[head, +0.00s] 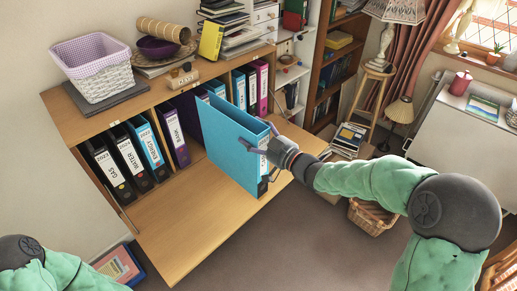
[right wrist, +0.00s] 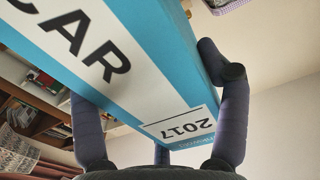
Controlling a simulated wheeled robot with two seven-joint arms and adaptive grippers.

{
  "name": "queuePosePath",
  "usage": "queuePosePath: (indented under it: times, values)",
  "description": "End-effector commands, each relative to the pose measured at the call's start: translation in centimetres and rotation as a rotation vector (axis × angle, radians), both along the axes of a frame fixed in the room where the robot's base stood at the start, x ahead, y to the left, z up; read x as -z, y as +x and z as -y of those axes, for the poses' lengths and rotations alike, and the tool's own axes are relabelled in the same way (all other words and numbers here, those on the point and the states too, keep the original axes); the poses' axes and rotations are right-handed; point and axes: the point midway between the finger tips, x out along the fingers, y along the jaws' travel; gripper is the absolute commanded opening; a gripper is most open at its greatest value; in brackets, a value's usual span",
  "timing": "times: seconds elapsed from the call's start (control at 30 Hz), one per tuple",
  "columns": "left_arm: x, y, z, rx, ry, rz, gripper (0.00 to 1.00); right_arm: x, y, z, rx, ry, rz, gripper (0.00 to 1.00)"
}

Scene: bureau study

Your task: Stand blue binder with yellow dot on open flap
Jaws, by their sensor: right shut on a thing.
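A blue binder (head: 228,140) with a white spine label is in my right gripper (head: 264,142) at the right part of the open wooden flap (head: 185,222). It is roughly upright, its spine facing the room. I cannot tell whether its lower edge touches the flap. In the right wrist view the binder's label (right wrist: 95,50) reads "CAR" and "2017", and dark fingers (right wrist: 232,100) close on both sides of it. No yellow dot can be made out on it. My left gripper is out of view; only part of my left arm shows at lower left.
Black, blue and purple binders (head: 130,150) stand in the compartment behind the flap, with more binders (head: 250,85) to the right. A basket (head: 100,68) and a yellow box (head: 211,40) are on top. The flap's left and front area is clear. A wicker basket (head: 370,216) stands on the floor.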

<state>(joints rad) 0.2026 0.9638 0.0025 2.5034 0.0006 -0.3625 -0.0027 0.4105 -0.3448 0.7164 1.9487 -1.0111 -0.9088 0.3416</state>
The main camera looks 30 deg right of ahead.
Motion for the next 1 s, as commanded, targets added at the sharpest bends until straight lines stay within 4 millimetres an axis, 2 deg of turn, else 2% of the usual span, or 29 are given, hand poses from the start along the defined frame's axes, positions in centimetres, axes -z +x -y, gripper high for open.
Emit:
queuePosePath:
  times: [0.03,0.1,0.3,0.53,0.8,1.0]
  values:
    - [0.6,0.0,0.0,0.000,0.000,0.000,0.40,1.0,0.5,0.5,0.001,0.002,0.002,0.16]
    - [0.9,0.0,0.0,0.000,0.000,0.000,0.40,1.9,1.1,1.0,0.001,0.001,0.004,0.16]
    - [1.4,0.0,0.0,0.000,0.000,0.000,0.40,3.4,2.2,2.0,0.000,0.000,0.006,0.16]
    - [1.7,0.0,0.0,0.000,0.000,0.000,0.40,4.2,2.7,2.4,0.000,0.001,0.005,0.16]
    - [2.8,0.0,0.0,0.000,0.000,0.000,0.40,7.5,2.9,2.7,0.000,0.001,0.004,0.16]
    - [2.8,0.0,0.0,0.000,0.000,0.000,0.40,7.6,2.9,2.7,0.000,0.000,0.006,0.16]
